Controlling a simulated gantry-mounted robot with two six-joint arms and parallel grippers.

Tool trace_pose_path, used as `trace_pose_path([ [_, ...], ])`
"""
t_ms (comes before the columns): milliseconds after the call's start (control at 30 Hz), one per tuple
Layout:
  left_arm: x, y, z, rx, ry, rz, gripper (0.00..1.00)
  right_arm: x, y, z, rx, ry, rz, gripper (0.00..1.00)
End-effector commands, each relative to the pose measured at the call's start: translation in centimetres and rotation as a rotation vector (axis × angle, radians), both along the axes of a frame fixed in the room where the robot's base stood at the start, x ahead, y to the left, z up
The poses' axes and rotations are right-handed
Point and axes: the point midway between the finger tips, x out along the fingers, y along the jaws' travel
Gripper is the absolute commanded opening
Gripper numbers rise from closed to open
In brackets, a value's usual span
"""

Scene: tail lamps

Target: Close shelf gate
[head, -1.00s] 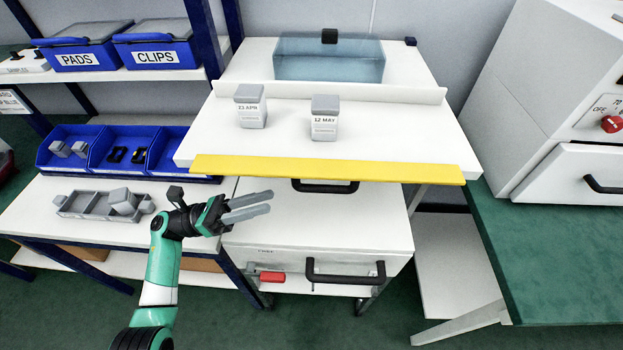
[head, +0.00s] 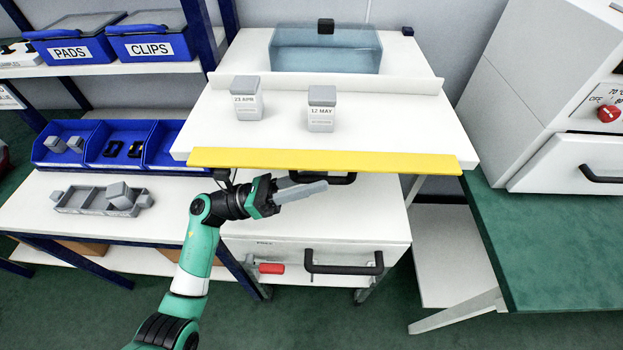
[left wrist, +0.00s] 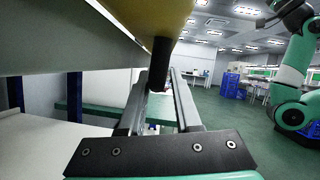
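The shelf board (head: 370,130) is white with a yellow front strip (head: 320,160), and it lies roughly flat. A black bar handle (head: 345,179) shows just under the strip. My left gripper (head: 318,183) is below the strip, at the handle's left end, its fingers pointing right. In the left wrist view the gripper (left wrist: 160,78) has its fingers apart, with the black handle (left wrist: 160,62) between or just beyond the tips, under the yellow edge (left wrist: 160,15). I cannot tell whether they touch. My right gripper is not recognisable in either view.
Two grey-capped containers, 23 APR (head: 247,97) and 12 MAY (head: 321,108), stand on the board before a white ridge (head: 330,86). A clear blue box (head: 325,50) is behind. A white drawer unit (head: 325,225) stands below. Blue bins (head: 110,145) are left.

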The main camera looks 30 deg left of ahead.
Motion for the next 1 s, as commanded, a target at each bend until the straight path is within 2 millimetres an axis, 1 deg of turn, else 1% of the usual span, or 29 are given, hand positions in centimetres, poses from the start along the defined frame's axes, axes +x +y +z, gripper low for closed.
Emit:
trace_pose_path([
  [133, 0.0, 0.0, 0.0, 0.0, 0.0, 0.0, 0.32, 0.0, 0.0, 0.0, 0.0, 0.0, 0.0, 0.5],
  [167, 0.0, 0.0, 0.0, 0.0, 0.0, 0.0, 0.29, 0.0, 0.0, 0.0, 0.0, 0.0, 0.0, 0.5],
  [300, 0.0, 0.0, 0.0, 0.0, 0.0, 0.0, 0.03, 0.0, 0.0, 0.0, 0.0, 0.0, 0.0, 0.5],
  [333, 0.0, 0.0, 0.0, 0.0, 0.0, 0.0, 0.0, 0.0, 0.0, 0.0, 0.0, 0.0, 0.0, 0.5],
  [600, 0.0, 0.0, 0.0, 0.0, 0.001, -0.001, 0.0, 0.0, 0.0, 0.0, 0.0, 0.0, 0.0, 0.5],
  [733, -0.1, 0.0, 0.2, -0.005, 0.012, -0.001, 0.0, 0.0, 0.0, 0.4, 0.0, 0.0, 0.0, 0.5],
  [867, -0.2, -0.1, 0.5, -0.021, 0.042, -0.001, 0.0, 0.0, 0.0, 1.4, 0.0, 0.0, 0.0, 0.5],
  [1000, -0.5, -0.2, 1.0, -0.05, 0.103, -0.001, 0.0, 0.0, 0.0, 3.2, 0.0, 0.0, 0.0, 0.5],
])
